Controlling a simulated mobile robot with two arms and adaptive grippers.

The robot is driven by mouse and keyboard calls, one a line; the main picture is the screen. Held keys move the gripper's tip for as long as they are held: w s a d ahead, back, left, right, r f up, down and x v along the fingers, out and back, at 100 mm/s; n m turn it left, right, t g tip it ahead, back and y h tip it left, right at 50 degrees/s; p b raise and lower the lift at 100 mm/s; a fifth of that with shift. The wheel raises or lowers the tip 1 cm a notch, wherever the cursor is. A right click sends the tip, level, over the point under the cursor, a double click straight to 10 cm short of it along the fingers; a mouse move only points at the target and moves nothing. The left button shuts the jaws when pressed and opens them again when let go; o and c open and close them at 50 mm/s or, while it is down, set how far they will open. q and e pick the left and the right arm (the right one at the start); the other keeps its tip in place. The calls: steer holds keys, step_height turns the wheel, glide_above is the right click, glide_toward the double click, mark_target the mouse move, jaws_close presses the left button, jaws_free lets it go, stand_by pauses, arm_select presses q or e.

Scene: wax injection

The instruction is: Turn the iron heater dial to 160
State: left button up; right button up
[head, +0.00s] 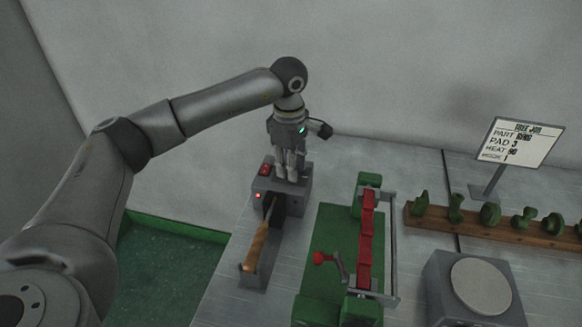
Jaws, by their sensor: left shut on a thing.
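The iron heater (297,206) is a grey box near the back left of the bench, with a red switch and a lit orange-red lamp. An iron with a wooden handle (257,245) leads out of its front slot. My left gripper (290,176) points straight down at the top of the heater, right of the red switch. It is shut on the heater's dial, which the fingers hide, so its setting cannot be read. My right gripper is not in view.
A green fixture with red blocks (366,240) and a red-knobbed crank stands right of the heater. A wooden rack (470,225) holds several green pieces. A round-topped grey unit (481,287) sits front right.

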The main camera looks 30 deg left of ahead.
arm_select(q)
steer(key=shift+m, duration=0.5)
steer(key=shift+r, duration=0.1)
steer(key=o, duration=1)
steer(key=shift+o, duration=0.2)
step_height(320, 180, up, 12)
steer(key=shift+s, duration=0.3)
